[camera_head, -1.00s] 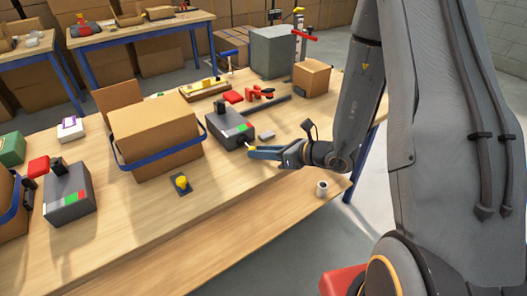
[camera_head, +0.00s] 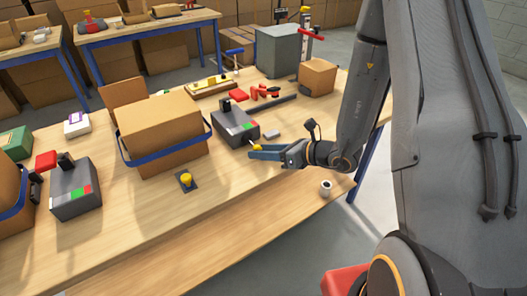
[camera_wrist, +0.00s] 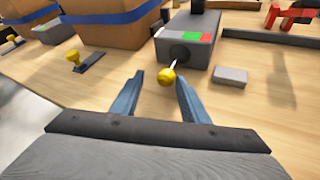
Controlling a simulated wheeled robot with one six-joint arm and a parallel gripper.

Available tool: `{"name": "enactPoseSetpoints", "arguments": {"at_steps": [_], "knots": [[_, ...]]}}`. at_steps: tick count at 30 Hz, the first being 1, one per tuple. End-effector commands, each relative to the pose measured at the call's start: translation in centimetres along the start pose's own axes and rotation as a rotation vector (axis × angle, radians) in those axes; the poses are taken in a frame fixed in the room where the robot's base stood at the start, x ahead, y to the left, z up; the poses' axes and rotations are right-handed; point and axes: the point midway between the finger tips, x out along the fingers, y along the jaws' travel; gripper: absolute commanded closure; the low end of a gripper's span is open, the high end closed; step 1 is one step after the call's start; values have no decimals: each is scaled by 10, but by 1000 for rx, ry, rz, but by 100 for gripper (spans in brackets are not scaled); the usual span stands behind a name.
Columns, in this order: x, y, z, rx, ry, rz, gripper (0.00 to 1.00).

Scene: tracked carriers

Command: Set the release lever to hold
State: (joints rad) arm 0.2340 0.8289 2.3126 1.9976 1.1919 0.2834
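A grey control box (camera_head: 236,128) stands near the middle of the bench, with a white, green and red strip along its top front edge. Its lever is a thin pale rod ending in a yellow knob (camera_wrist: 167,77), coming from a dark round pivot on the front face toward my gripper. In the wrist view the box (camera_wrist: 187,50) is straight ahead. My gripper (camera_wrist: 157,82) is open, its two blue fingers on either side of the knob, which lies near the fingertips. Neither finger clearly touches it. In the head view my gripper (camera_head: 254,151) is at the box's front.
A small grey block (camera_wrist: 230,77) lies just right of the box. A cardboard carton with a blue band (camera_head: 165,135) stands left, with a yellow button on a plate (camera_head: 186,181) before it. A second striped grey box (camera_head: 74,190) is further left. Red clamps (camera_head: 265,92) lie behind.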

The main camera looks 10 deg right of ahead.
Motion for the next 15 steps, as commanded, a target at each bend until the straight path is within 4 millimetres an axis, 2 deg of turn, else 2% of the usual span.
{"name": "enactPoseSetpoints", "arguments": {"at_steps": [5,15], "knots": [[-15,-2,0,0,-1,-3,61],[-66,-1,0,0,-1,-3,61]]}}
